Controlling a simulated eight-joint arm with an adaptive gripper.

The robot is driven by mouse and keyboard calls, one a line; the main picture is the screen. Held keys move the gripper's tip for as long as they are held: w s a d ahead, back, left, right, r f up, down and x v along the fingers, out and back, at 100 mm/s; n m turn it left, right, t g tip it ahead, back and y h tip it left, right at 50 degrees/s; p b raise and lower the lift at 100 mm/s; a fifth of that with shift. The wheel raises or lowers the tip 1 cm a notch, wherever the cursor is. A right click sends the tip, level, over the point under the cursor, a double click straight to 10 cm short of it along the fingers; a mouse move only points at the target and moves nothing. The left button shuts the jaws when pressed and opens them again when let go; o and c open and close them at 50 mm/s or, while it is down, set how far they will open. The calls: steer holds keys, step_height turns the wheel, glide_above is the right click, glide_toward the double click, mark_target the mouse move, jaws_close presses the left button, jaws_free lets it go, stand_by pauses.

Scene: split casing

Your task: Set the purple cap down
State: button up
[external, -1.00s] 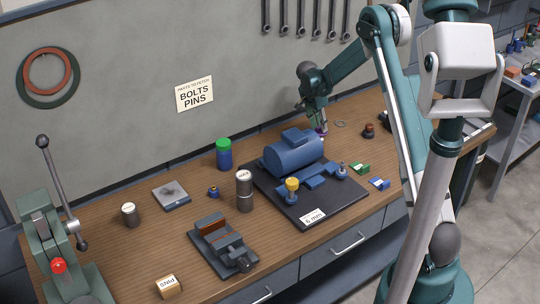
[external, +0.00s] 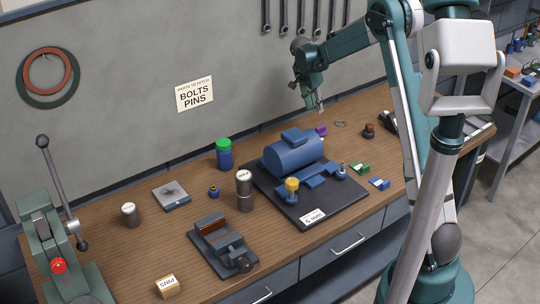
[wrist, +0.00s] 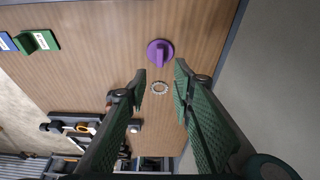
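The purple cap (external: 321,130) rests on the wooden bench top behind the blue casing, near the back wall. It also shows in the wrist view (wrist: 160,52), lying flat with its raised grip bar upward. My gripper (external: 315,106) is above the cap in the external view, with clear space between them. In the wrist view my gripper's two fingers (wrist: 162,75) are spread apart with nothing between them. The cap lies beyond the fingertips and touches neither.
A blue casing (external: 292,154) sits on a dark mat (external: 305,215). A dark brown part (external: 369,131) stands farther right. Green (external: 360,168) and blue (external: 380,184) labelled blocks are at the front right. The wall is close behind.

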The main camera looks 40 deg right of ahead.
steer(key=shift+a+r, duration=0.1)
steer(key=shift+r, duration=0.2)
stand_by(0.5)
steer(key=s+a+r+n+t+y, duration=0.1)
steer(key=s+a+r+n+t, duration=0.2)
steer(key=s+a+r+n, duration=1)
steer(key=s+a+r+n+t, duration=0.1)
steer(key=s+a, duration=0.4)
steer(key=s, duration=0.5)
steer(key=s+a+r+n+t+y, duration=0.1)
steer(key=s+a, duration=0.4)
steer(key=s, duration=0.6)
steer(key=s+a+r+n+t+y, duration=0.1)
steer(key=s+a+r+n+t, duration=0.1)
steer(key=s+a, duration=0.4)
steer(key=s+n, duration=0.1)
steer(key=s, duration=0.3)
steer(key=shift+s+r, duration=0.25)
steer(key=shift+s, duration=0.1)
